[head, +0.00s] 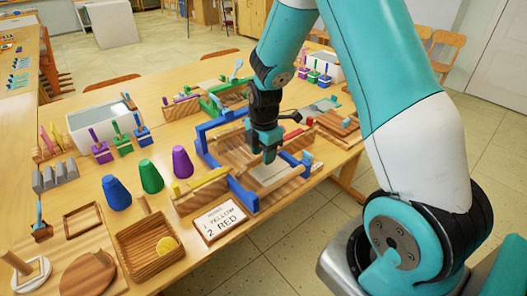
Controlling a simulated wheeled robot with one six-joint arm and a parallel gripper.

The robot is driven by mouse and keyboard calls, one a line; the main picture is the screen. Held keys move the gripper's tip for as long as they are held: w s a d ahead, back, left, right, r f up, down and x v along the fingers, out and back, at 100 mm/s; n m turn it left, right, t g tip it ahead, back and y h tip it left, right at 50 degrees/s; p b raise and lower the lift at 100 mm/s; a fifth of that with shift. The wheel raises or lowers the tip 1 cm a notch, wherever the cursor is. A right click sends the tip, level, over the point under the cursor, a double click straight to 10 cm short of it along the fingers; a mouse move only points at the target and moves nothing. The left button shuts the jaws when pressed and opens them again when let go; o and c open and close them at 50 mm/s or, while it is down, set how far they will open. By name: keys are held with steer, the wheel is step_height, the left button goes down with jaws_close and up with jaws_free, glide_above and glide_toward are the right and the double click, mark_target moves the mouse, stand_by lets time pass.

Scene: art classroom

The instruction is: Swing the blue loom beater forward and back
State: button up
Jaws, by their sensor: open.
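A small wooden loom stands near the right edge of the long table. Its blue beater (221,123) shows as a blue frame with a bar at the back left and a slanted side running toward the front. A blue upright (242,194) stands at the near end. My gripper (268,156) points down over the loom's wooden bed, to the right of the blue bar. It is open, and nothing shows between its fingers. My gripper hides part of the loom behind it. I cannot tell whether it touches any blue part.
A wooden box (146,252) holds a yellow disc. More looms and white bins stand behind.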

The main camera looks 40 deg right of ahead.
jaws_close()
steer(key=shift+w+r, duration=0.1)
steer(key=shift+r, duration=0.05)
